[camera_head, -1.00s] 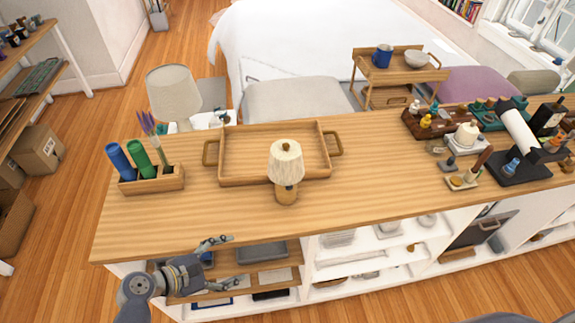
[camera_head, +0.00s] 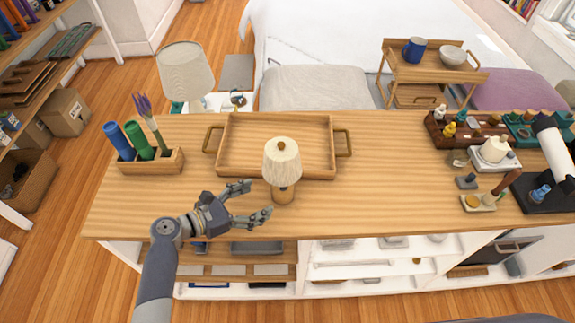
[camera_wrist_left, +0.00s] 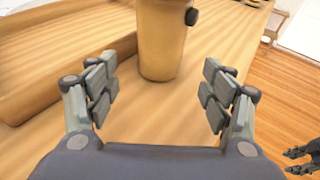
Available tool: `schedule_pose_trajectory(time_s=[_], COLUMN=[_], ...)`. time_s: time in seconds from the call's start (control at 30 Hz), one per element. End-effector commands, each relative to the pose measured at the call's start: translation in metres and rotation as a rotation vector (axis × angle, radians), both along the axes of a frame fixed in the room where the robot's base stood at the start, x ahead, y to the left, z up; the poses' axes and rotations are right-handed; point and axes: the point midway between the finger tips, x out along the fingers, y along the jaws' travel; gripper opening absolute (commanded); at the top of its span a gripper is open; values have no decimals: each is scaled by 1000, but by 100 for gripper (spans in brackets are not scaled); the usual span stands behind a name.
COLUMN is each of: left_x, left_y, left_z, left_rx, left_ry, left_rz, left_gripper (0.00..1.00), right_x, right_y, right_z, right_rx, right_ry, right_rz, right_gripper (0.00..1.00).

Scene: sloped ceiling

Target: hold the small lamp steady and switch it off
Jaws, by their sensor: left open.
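The small lamp (camera_head: 282,160) stands upright on the wooden counter, with a cream pleated shade and a round wooden base. In the left wrist view its base (camera_wrist_left: 160,45) is ahead of my fingers, with a small dark knob (camera_wrist_left: 191,17) on its right side. My left gripper (camera_head: 260,200) is open just left of the lamp base, its fingers pointing at it. In the left wrist view the gripper (camera_wrist_left: 158,92) has nothing between its fingers and the base stands beyond the fingertips. Part of my right gripper (camera_wrist_left: 303,160) shows at the lower right there, apart from the lamp.
A wooden tray (camera_head: 225,172) with handles lies behind the lamp. A pen holder (camera_head: 150,162) with blue and green tubes is at the left. Bottles and small stands (camera_head: 490,152) fill the right. The counter between the lamp and the right-hand items is clear.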

Motion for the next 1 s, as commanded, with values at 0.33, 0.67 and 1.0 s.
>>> schedule_pose_trajectory(time_s=[0.33,0.67,1.0], left_x=[28,45,47], left_y=[-41,-66,-69], left_z=[-18,-25,-25], left_rx=[-1,0,2], left_ry=[-4,-2,-2], left_rz=[-2,-1,-1], left_gripper=[74,74,74], right_x=[-14,-9,-8], right_y=[29,13,12], right_z=[-37,-37,-37], right_rx=[33,15,15], right_ry=[19,11,10], right_rz=[-3,-4,-5], right_gripper=[40,40,40])
